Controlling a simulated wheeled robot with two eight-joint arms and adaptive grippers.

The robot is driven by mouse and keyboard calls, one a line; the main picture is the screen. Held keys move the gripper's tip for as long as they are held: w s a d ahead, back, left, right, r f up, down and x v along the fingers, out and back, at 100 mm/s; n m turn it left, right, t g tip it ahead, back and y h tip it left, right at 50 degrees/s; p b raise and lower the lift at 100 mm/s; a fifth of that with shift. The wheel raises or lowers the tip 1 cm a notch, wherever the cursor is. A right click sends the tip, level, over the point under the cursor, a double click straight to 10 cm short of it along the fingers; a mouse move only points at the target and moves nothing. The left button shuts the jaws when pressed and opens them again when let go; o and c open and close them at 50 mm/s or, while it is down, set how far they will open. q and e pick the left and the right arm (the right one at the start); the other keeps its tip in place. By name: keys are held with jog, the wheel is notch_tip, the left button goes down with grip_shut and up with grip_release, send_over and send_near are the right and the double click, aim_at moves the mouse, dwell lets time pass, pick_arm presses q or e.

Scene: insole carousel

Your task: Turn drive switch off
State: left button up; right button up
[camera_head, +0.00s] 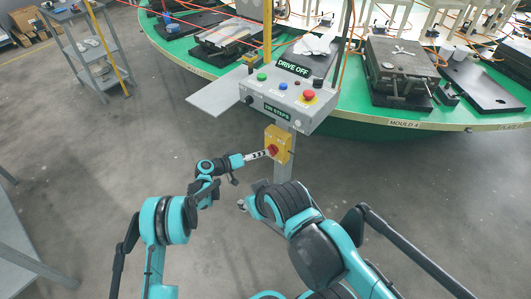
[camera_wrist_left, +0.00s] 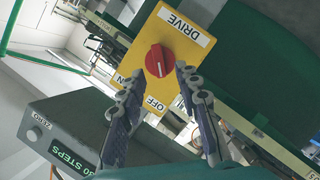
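The drive switch is a red rotary knob (camera_head: 272,149) on a yellow plate (camera_head: 284,140) on the post below the control box. In the left wrist view the red knob (camera_wrist_left: 159,61) sits between DRIVE, ON and OFF labels. Its pale mark points toward the OFF label (camera_wrist_left: 157,104). My left gripper (camera_head: 266,153) is at the knob. In the left wrist view its two fingers (camera_wrist_left: 160,75) are apart, with the knob just beyond and between their tips; I cannot tell whether they touch it. My right arm is bent at the lower middle, and its gripper (camera_head: 243,205) is mostly hidden.
The grey control box (camera_head: 284,99) carries a DRIVE OFF sign (camera_head: 294,67), several buttons and a red stop button on yellow. Behind it is the green carousel (camera_head: 345,120) with moulds. A grey shelf cart (camera_head: 92,60) stands at upper left.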

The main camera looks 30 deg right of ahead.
pick_arm(q)
jog(key=v, duration=0.8)
jog(key=shift+r, duration=0.1)
jog(key=s+a+r+n+t+y, duration=0.2)
jog(key=a+r+y, duration=0.1)
jog(key=a+r, duration=0.65)
jog(key=s+a+r+n+t+y, duration=0.1)
jog(key=s+a+r+y, duration=0.25)
jog(key=a+r, duration=0.65)
jog(key=s+a+n+t+y, duration=0.2)
jog(key=s+a+y, duration=0.6)
jog(key=s+a, duration=1.5)
jog(key=a+n, duration=0.2)
jog(key=shift+a+f+t, duration=0.25)
jog(key=shift+f+t, duration=0.05)
